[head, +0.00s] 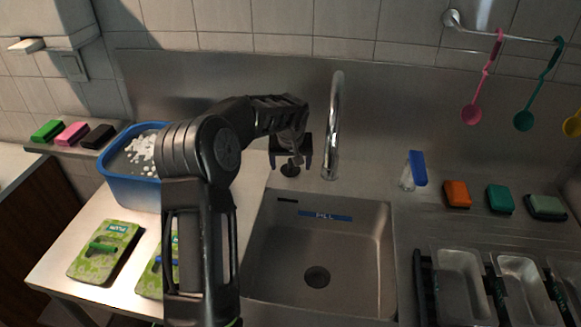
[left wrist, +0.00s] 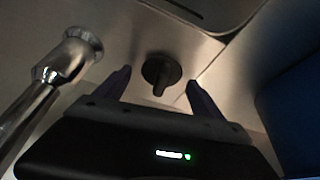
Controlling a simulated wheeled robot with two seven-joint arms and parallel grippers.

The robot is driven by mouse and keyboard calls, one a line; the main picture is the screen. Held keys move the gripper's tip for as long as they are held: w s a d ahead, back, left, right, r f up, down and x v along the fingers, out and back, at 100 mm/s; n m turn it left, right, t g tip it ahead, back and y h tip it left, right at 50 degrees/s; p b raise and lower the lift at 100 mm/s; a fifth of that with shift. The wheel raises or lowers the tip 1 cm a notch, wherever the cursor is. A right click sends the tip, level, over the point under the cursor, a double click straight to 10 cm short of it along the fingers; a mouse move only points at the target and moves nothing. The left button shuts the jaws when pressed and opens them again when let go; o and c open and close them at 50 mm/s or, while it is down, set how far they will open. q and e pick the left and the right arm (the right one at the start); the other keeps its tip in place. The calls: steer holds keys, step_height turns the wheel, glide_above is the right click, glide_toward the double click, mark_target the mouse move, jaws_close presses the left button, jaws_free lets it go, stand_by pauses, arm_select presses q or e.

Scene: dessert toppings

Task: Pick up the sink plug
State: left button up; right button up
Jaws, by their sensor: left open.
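The sink plug (head: 290,171) is a small dark round disc with an upright grip. It stands on the metal counter behind the sink, left of the tap. The plug also shows in the left wrist view (left wrist: 157,68), just beyond and between the fingertips. My left gripper (head: 290,162) is open and empty above the plug, with one finger to each side; its fingers show in the left wrist view (left wrist: 159,82). I cannot tell exactly how high the fingertips are above the counter. My right gripper is not in view.
The tap (head: 335,125) rises close to the right of my left gripper. The sink (head: 270,255) is empty, with its drain (head: 317,276) uncovered. A blue tub (head: 135,190) with white pieces stands left. Sponges (head: 457,194) and metal trays (head: 460,285) lie right.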

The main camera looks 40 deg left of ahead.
mark_target(291, 162)
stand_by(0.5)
arm_select(q)
steer(key=c, duration=1.4)
steer(key=shift+r, duration=0.2)
step_height(291, 162, up, 10)
steer(key=shift+f+b, duration=0.1)
steer(key=shift+b, duration=0.4)
